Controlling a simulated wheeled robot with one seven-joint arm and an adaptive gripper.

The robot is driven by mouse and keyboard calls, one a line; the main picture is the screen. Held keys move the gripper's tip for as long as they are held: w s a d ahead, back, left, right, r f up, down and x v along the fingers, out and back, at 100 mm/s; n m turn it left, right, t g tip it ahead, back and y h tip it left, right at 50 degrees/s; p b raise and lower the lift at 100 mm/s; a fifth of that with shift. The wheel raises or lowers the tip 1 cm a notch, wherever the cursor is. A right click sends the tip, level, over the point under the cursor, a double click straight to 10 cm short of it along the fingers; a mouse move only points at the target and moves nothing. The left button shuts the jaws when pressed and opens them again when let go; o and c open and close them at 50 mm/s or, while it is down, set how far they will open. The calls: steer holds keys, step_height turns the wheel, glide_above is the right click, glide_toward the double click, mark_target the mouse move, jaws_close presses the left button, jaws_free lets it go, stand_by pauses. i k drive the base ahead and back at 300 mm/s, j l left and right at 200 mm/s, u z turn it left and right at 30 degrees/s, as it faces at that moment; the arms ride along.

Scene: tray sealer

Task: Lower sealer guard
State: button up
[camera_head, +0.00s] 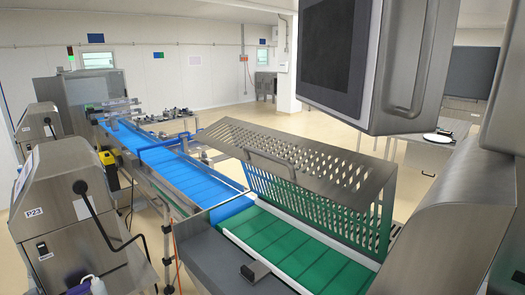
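The sealer guard (300,150) is a slotted sheet-metal cover with a slanted top panel and a slotted panel below it. It stands tilted up over the far side of the green conveyor belt (285,245), so the near side of the belt is open to view. A bar-shaped handle (270,162) runs along the guard's left part. My gripper is not in view, so its position relative to the guard cannot be told.
A dark screen in a steel housing (335,50) hangs at the upper right. A steel machine body (440,215) stands at the right. A blue conveyor (185,170) runs away to the back left. Steel cabinets (75,225) stand at the left. Open floor (225,118) lies beyond.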

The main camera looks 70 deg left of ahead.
mark_target(384, 174)
steer(key=u, duration=2.5)
